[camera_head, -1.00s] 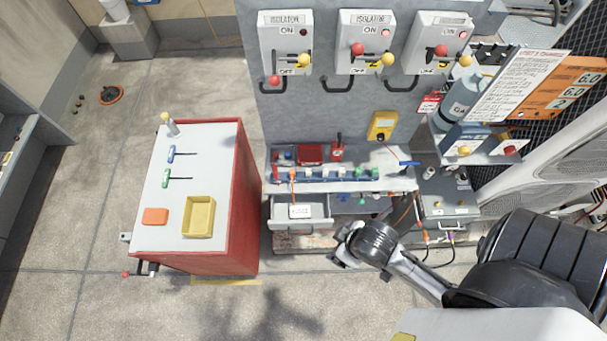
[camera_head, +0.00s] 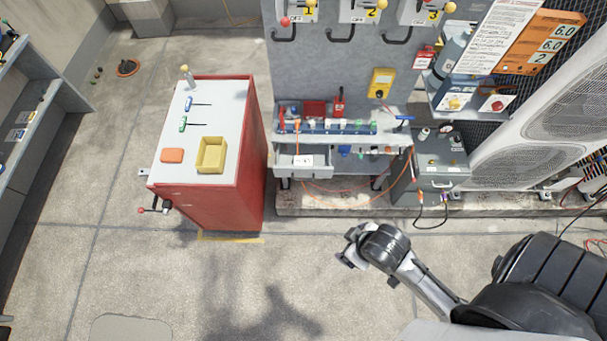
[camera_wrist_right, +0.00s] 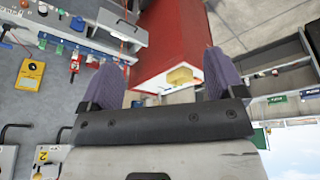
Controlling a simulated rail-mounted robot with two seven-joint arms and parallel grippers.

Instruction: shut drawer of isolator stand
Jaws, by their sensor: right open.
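The isolator stand (camera_head: 350,75) is a grey panel with a shelf below it. Its pale drawer (camera_head: 304,172) hangs under the left part of the shelf and sticks out, with a white label on it. How far it is out is hard to tell. My right gripper (camera_head: 347,254) is empty, over the concrete floor, in front of and to the right of the drawer and apart from it. In the right wrist view my right gripper (camera_wrist_right: 160,85) shows two purple-grey fingers spread wide with nothing between them. My left gripper is not seen.
A red cabinet (camera_head: 250,150) with a white top and a yellow tray (camera_head: 211,155) stands left of the drawer. A grey box (camera_head: 432,180) with cables is on the right. Orange cable hangs below the shelf. The floor in front is clear.

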